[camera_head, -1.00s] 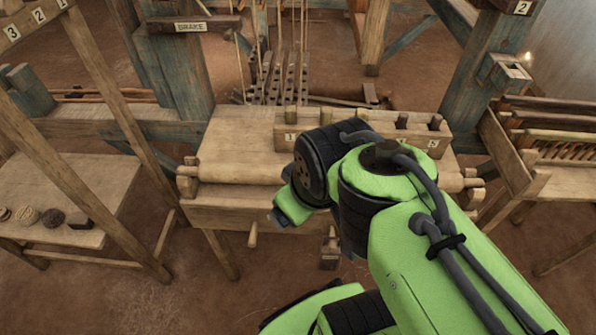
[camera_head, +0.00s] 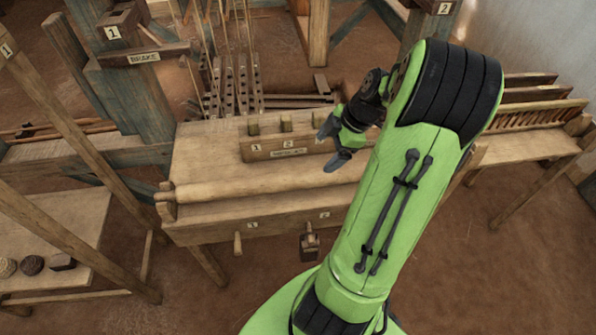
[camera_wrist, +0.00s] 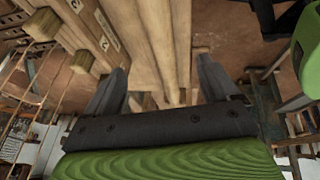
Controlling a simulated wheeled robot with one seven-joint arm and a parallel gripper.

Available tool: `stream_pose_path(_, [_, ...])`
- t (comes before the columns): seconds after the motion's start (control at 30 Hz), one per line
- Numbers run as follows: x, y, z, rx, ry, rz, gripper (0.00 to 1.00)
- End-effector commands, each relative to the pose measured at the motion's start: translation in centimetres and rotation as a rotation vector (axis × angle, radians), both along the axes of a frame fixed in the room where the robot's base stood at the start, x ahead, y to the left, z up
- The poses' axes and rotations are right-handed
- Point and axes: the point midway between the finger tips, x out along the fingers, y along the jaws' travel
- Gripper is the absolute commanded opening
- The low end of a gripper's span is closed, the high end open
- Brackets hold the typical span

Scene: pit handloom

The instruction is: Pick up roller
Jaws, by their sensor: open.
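The roller (camera_head: 262,188) is a long, pale wooden cylinder lying along the front edge of the loom's bench. Its right end is hidden behind my arm. My gripper (camera_head: 330,145) is open, with its two dark fingers apart, above the right part of the bench beside the numbered block. In the wrist view, the fingers of my gripper (camera_wrist: 162,72) are spread, and long round wood, seemingly the roller (camera_wrist: 160,35), runs away between them. Nothing is held, and I cannot tell how high the fingers are above it.
A numbered wooden block with pegs (camera_head: 290,147) stands on the bench, close left of my gripper. Blue-grey loom posts (camera_head: 139,90) rise at the left. A side table (camera_head: 55,225) with small round pieces is at lower left. A bench with racks (camera_head: 535,148) stands right.

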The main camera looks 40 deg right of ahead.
Motion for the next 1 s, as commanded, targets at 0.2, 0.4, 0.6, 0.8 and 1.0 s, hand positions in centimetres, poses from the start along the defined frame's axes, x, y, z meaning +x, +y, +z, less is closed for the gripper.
stream_pose_path(0.2, [1.5, 0.8, -4.3, 0.004, -0.008, 0.014, 0.88])
stream_pose_path(0.4, [3.2, 1.8, -8.6, 0.003, -0.006, 0.012, 0.88])
stream_pose_path(0.6, [4.1, 2.4, -10.7, 0.002, -0.006, 0.011, 0.88])
stream_pose_path(0.8, [5.5, 3.1, -14.1, 0.002, -0.006, 0.010, 0.88])
stream_pose_path(1.0, [5.8, 3.2, -14.4, -0.001, -0.006, 0.008, 0.88])
